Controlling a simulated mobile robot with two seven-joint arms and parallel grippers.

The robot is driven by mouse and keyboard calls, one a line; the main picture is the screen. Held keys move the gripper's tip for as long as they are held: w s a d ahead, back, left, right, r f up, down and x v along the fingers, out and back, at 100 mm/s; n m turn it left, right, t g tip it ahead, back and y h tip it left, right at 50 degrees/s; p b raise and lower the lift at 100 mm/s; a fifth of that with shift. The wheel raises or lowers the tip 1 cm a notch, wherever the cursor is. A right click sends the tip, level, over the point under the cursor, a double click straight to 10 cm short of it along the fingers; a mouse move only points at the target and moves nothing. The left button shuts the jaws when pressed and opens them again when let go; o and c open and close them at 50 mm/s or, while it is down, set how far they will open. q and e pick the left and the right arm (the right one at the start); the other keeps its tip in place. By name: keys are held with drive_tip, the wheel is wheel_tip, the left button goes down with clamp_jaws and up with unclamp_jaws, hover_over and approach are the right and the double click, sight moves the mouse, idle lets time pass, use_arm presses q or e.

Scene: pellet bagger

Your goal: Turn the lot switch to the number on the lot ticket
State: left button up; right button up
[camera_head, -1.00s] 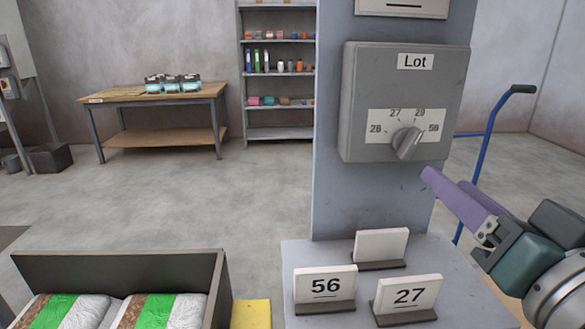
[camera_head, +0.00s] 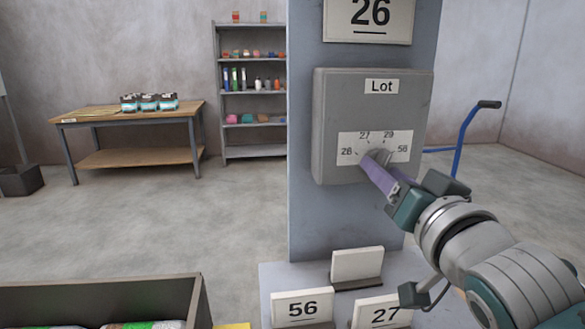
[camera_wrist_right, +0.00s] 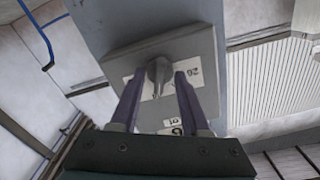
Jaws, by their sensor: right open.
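The lot switch is a grey box (camera_head: 330,110) labelled "Lot" on a grey column. Its pale dial plate (camera_head: 347,142) carries several small numbers, including 27 and 29; the outer ones are hard to read. The grey knob (camera_head: 382,155) is partly hidden by my right gripper (camera_head: 368,160) in the head view. In the right wrist view, the open fingers (camera_wrist_right: 158,80) stand on either side of the knob (camera_wrist_right: 158,70), with gaps visible; I cannot tell its exact setting. A card (camera_head: 370,16) above the box reads 26. My left gripper is not in view.
Below the switch, a ledge (camera_head: 272,275) holds stands reading 56 (camera_head: 302,308) and 27 (camera_head: 381,313), and a blank one (camera_head: 357,264). An open bin (camera_head: 100,292) is at lower left. A wooden table (camera_head: 130,113), shelves (camera_head: 252,152) and a blue-handled cart (camera_head: 468,130) stand behind.

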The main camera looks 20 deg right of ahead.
clamp_jaws()
drive_tip(key=shift+n, duration=0.3)
idle(0.5)
drive_tip(key=n+p, duration=0.1)
drive_tip(key=n, duration=1.6)
drive_tip(key=shift+d+r, duration=0.1)
drive_tip(key=shift+d, duration=0.05)
drive_tip(key=shift+n, duration=0.3)
unclamp_jaws()
idle(0.3)
drive_tip(key=shift+s, duration=0.1)
